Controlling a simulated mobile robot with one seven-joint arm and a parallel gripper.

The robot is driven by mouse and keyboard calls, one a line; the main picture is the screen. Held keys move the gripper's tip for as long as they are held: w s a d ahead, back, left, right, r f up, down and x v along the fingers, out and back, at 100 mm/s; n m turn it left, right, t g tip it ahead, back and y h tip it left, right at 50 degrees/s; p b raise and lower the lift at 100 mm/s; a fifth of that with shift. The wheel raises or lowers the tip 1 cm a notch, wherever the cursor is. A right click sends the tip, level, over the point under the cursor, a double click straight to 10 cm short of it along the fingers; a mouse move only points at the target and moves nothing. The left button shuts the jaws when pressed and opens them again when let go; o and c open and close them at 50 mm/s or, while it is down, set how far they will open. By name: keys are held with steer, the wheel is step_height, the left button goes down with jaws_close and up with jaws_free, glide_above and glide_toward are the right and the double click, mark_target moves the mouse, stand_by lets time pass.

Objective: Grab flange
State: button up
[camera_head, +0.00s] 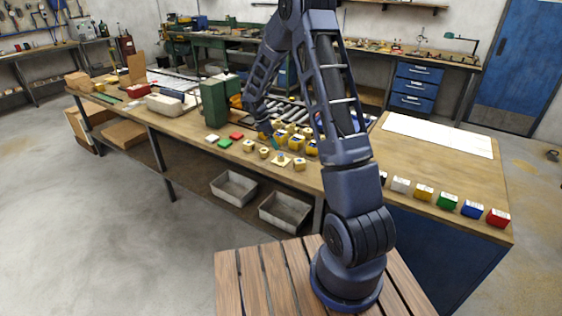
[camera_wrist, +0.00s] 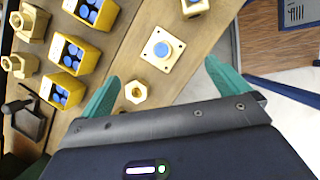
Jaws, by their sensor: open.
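The flange, a square brass plate with a round raised centre and a blue top (camera_wrist: 162,48), lies flat on the wooden workbench in the wrist view. It also shows in the head view (camera_head: 281,161) near the bench's front edge. My gripper (camera_wrist: 162,72) is open and empty, with its teal fingers spread wide. In the wrist view the flange lies just beyond the fingertips, roughly centred between them. The gripper is above the bench; its exact height is hard to tell. In the head view the gripper (camera_head: 268,143) is small and partly hidden.
A brass hex nut (camera_wrist: 136,92) lies near the left finger. Another brass part (camera_wrist: 195,7) lies beyond the flange. Several yellow boxes with blue contents (camera_wrist: 68,53) stand to the left. The workbench (camera_head: 430,155) has coloured blocks at right; grey bins (camera_head: 234,187) sit below.

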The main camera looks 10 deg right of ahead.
mark_target(281, 155)
steer(key=x, duration=1.1)
steer(key=shift+s+a+f, duration=0.1)
steer(key=shift+f, duration=0.1)
steer(key=shift+r, duration=0.1)
steer(key=c, duration=2.1)
step_height(281, 155, up, 20)
steer(key=shift+f, duration=0.1)
jaws_close()
steer(key=o, duration=1.7)
jaws_free()
steer(key=shift+c, duration=0.2)
